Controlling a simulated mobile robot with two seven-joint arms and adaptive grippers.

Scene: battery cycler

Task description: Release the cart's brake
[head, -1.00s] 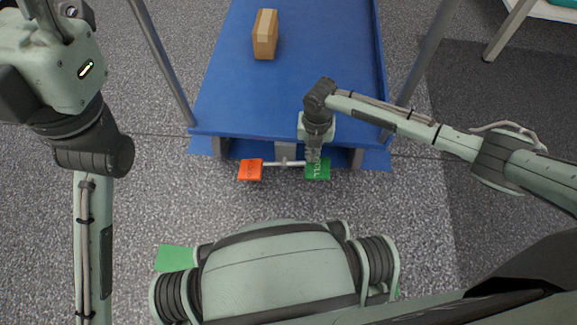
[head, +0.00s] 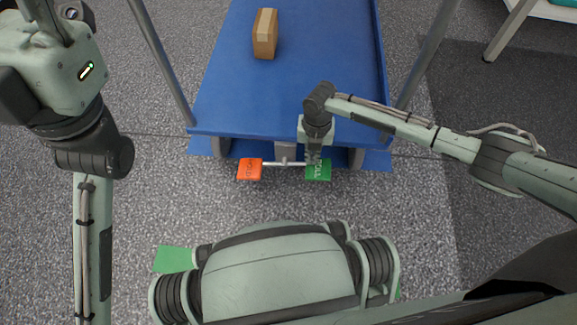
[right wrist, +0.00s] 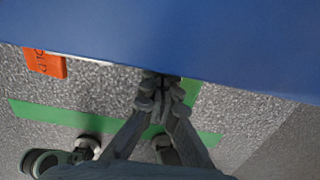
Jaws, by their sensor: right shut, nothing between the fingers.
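The blue cart (head: 290,100) stands ahead of me, with two pedals on a crossbar at its near end. The orange pedal (head: 250,169) is on the left and also shows in the right wrist view (right wrist: 44,64). The green pedal (head: 320,173) is on the right; its lettering is partly covered. My right gripper (head: 314,160) is shut and empty, pointing down at the green pedal. It seems to touch the pedal, but the contact is hidden. The fingertips also show in the right wrist view (right wrist: 160,84). My left arm is at the left; its gripper is not visible.
A cardboard box (head: 265,35) stands on the cart deck. Grey cart posts (head: 160,62) rise at both sides. Green tape (head: 175,259) lies on the speckled floor, which is open left of the cart. A table leg (head: 508,30) is at the upper right.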

